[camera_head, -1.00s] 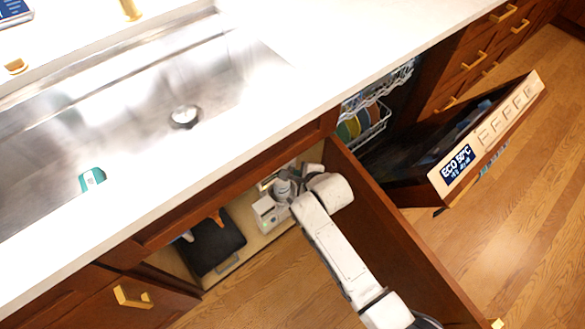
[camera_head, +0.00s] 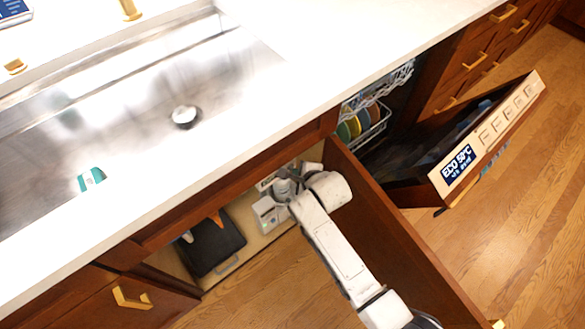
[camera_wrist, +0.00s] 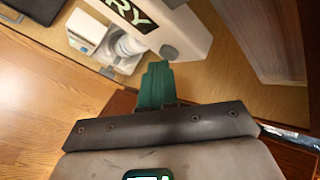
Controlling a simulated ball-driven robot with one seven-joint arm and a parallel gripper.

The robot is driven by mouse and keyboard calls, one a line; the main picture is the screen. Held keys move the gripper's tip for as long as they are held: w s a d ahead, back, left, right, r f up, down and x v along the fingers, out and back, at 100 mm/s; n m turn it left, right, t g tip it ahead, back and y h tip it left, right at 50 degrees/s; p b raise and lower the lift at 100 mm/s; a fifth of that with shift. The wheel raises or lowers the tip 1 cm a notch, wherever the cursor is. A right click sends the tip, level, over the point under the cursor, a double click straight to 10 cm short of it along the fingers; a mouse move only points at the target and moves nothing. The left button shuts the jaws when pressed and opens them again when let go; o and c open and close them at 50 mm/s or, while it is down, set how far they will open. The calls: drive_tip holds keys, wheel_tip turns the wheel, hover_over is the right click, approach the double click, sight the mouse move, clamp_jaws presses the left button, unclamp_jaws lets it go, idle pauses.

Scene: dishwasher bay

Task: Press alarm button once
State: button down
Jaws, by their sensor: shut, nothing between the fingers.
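A small white box with a greenish spot (camera_head: 268,214), which looks like the alarm unit, stands on the floor of the open under-sink cabinet. What seems to be the same white box (camera_wrist: 88,27) shows at the upper left of the wrist view; I cannot make out a button for sure. My gripper (camera_wrist: 158,68) has its green fingers together, with nothing between them. It points into the cabinet, below and right of the box in the wrist view, apart from it. In the head view my arm reaches into the cabinet and its links hide the fingers.
A white item with a dark label (camera_wrist: 145,18) is just beyond my fingers. A black bin (camera_head: 210,245) stands left in the cabinet. The open cabinet door (camera_head: 395,235) borders my arm on the right. The dishwasher door (camera_head: 490,130) hangs open farther right.

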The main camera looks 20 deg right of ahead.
drive_tip(key=shift+s+d+p, duration=0.2)
drive_tip(key=shift+s+p, duration=0.2)
drive_tip(key=shift+s, duration=0.35)
drive_tip(key=shift+s+d+p, duration=0.25)
drive_tip(key=shift+s+p, duration=0.2)
drive_tip(key=shift+s, duration=0.35)
drive_tip(key=shift+s+d+p, duration=0.3)
drive_tip(key=shift+s+p, duration=0.2)
drive_tip(key=shift+s, duration=0.3)
drive_tip(key=shift+s+d+p, duration=0.25)
drive_tip(key=shift+s+p, duration=0.2)
drive_tip(key=shift+s, duration=0.35)
drive_tip(key=shift+s+r, duration=0.1)
drive_tip(key=s+d+r+n+g+p, duration=0.1)
drive_tip(key=s+d+r+n+g, duration=0.1)
drive_tip(key=s+r+n, duration=0.3)
drive_tip(key=s+d+r+n+g+p, duration=0.1)
drive_tip(key=s+d+r+n+g, duration=0.1)
drive_tip(key=s+r+n, duration=0.3)
drive_tip(key=s+d+r+n+g+h+p, duration=0.1)
drive_tip(key=s+d+r+n+g, duration=0.2)
drive_tip(key=s+n, duration=0.9)
drive_tip(key=s+r+g, duration=0.1)
drive_tip(key=s+r, duration=0.1)
drive_tip(key=s, duration=0.3)
drive_tip(key=shift+s, duration=0.25)
